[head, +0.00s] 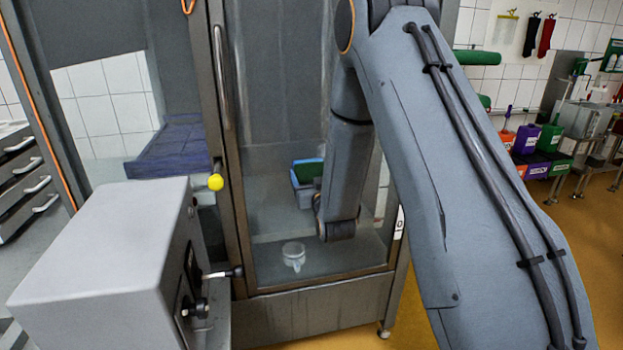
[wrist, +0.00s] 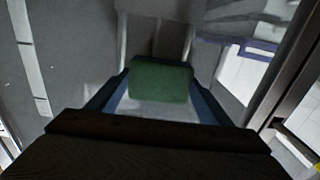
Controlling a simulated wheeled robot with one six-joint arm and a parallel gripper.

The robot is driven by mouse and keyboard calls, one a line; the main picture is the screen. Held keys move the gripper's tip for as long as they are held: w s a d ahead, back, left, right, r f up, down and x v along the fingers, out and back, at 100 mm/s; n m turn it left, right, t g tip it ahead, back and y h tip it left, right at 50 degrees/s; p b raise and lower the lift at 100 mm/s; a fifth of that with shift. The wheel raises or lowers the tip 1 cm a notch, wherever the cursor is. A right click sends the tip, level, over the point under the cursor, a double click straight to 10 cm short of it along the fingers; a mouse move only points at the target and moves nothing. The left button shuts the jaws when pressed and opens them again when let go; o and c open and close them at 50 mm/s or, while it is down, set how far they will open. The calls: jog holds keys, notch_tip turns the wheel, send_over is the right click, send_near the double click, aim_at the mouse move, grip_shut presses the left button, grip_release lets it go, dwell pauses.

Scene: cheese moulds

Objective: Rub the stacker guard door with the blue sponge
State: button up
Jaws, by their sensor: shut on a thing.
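The stacker guard door (head: 268,85) is a tall clear pane in a metal frame, upright in the middle of the head view, with a long vertical handle on its left. In the wrist view my gripper (wrist: 160,84) is shut on a block whose green face (wrist: 161,79) shows between the fingers; I take it as the blue sponge. A small blue and green shape (head: 304,180) shows in front of or through the pane, left of my wrist. I cannot tell whether the sponge touches the door.
A clear cup-like thing (head: 293,254) shows low through the pane. Coloured containers (head: 527,138) stand far right. The orange floor at right is open.

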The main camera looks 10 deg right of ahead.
aim_at(322, 170)
jog(key=shift+w+r, duration=0.1)
jog(key=shift+r, duration=0.3)
jog(key=shift+d, duration=1.85)
jog(key=shift+d+r, duration=1.4)
jog(key=shift+d, duration=3.75)
jog(key=shift+a+b, duration=1.1)
jog(key=shift+a, duration=6)
jog(key=shift+s+d, duration=0.1)
jog(key=shift+s, duration=0.1)
jog(key=shift+s+p, duration=0.45)
jog(key=shift+s, duration=2.45)
